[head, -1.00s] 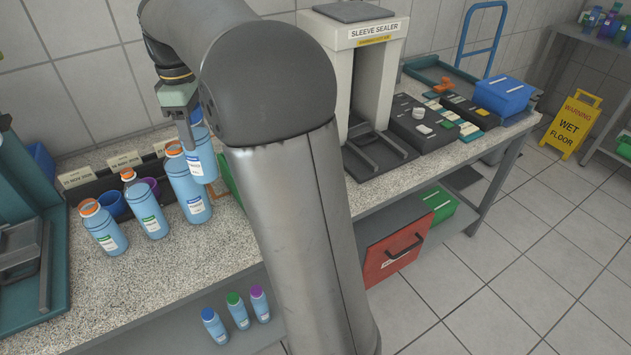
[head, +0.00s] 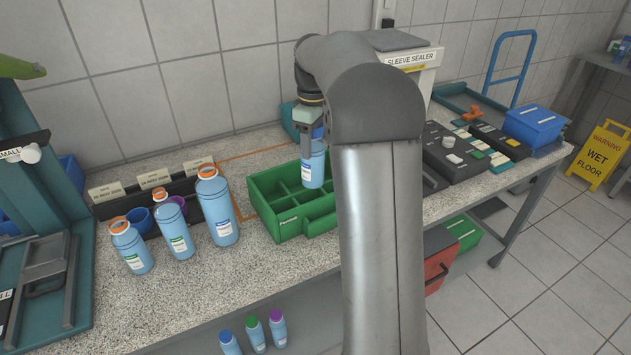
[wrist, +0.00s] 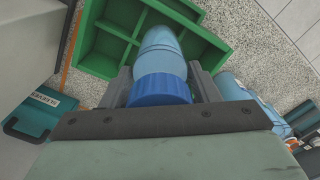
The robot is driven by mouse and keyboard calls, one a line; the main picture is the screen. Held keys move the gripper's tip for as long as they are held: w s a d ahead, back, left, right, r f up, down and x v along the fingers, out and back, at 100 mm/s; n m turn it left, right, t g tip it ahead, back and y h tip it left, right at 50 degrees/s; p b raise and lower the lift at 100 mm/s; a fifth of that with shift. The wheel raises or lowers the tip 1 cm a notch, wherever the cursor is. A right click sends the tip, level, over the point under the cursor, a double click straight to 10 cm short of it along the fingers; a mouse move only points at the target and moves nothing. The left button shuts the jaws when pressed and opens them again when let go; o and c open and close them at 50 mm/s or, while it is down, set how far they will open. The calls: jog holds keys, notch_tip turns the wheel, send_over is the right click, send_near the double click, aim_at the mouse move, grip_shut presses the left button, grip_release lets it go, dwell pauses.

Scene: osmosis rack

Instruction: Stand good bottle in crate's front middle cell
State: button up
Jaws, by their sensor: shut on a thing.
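My gripper (head: 311,140) is shut on a light-blue bottle with a white label (head: 313,170). In the wrist view its blue cap (wrist: 160,90) sits between the fingers and its body points away toward the crate. The green crate (head: 278,228), divided into cells, stands on the counter; it also shows in the wrist view (wrist: 97,66). The bottle looks upright, at the right part of the crate. I cannot tell whether its base is above the cells or inside one. My arm hides the crate's right end.
Three blue bottles with orange neck rings, a tall one (head: 217,207) among them, stand left of the crate. Purple and blue cups sit behind them beside labelled bins (head: 150,190). The sleeve sealer (head: 415,75) is behind my arm. Capped bottles (head: 254,333) stand on the lower shelf.

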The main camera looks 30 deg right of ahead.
aim_at(314, 176)
notch_tip(314, 176, down, 10)
jog(key=shift+f, duration=0.25)
dwell(0.3)
jog(key=shift+f, duration=0.15)
jog(key=o, duration=1.6)
jog(key=shift+c, duration=0.2)
